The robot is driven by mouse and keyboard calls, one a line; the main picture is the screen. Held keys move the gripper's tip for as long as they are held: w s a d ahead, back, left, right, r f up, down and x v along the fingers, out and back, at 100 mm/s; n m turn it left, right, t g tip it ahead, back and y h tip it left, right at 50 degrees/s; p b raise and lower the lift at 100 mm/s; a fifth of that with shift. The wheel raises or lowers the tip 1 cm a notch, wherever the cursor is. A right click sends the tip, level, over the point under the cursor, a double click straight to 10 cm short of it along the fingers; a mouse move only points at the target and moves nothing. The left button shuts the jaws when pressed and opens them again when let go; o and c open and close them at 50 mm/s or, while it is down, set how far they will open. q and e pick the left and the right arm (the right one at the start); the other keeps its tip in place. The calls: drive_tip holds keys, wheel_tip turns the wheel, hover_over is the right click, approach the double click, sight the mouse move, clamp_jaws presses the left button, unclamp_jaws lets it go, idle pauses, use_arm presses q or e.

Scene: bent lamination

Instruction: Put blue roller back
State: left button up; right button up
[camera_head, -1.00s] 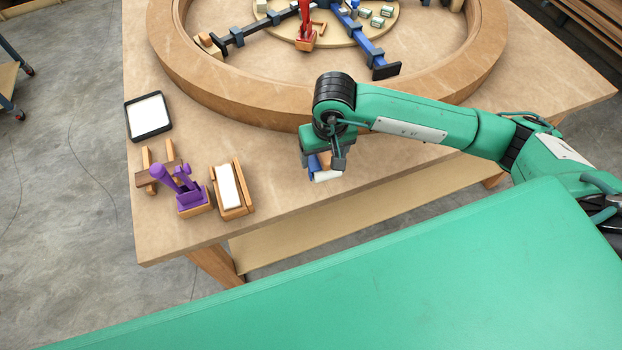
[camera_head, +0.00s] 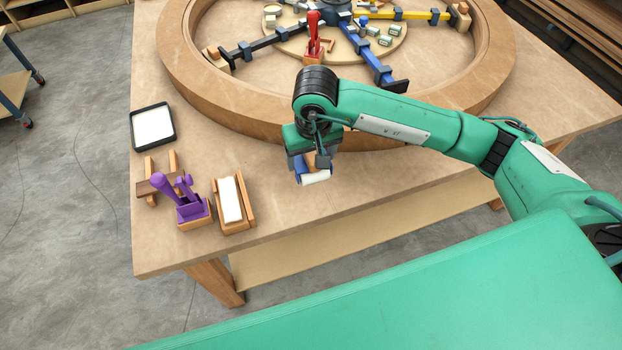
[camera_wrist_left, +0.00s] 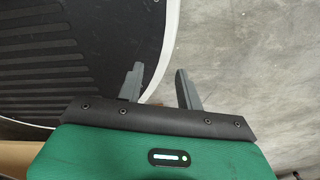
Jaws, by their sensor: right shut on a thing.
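The blue roller (camera_head: 315,178) has a white sleeve and a blue frame. My right gripper (camera_head: 313,163) is shut on it and holds it over the front part of the wooden table, just in front of the big wooden ring. The gripper partly hides its handle. My left gripper (camera_wrist_left: 158,78) is open and empty in the left wrist view, above the floor and a black ribbed surface.
The wooden ring (camera_head: 235,108) fills the back. The table between cradle and roller is clear.

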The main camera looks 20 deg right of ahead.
wheel_tip(320, 180, down, 10)
drive_tip(key=shift+f+p, duration=0.25)
drive_tip(key=shift+p, duration=0.7)
use_arm(q)
drive_tip(key=shift+w+a+r, duration=0.1)
drive_tip(key=shift+w+r, duration=0.2)
drive_tip(key=shift+r, duration=0.35)
drive_tip(key=shift+w+a+r, duration=0.1)
drive_tip(key=shift+w+r, duration=0.15)
drive_tip(key=shift+r, duration=0.35)
drive_tip(key=shift+f, duration=0.1)
use_arm(e)
drive_tip(key=shift+f, duration=0.1)
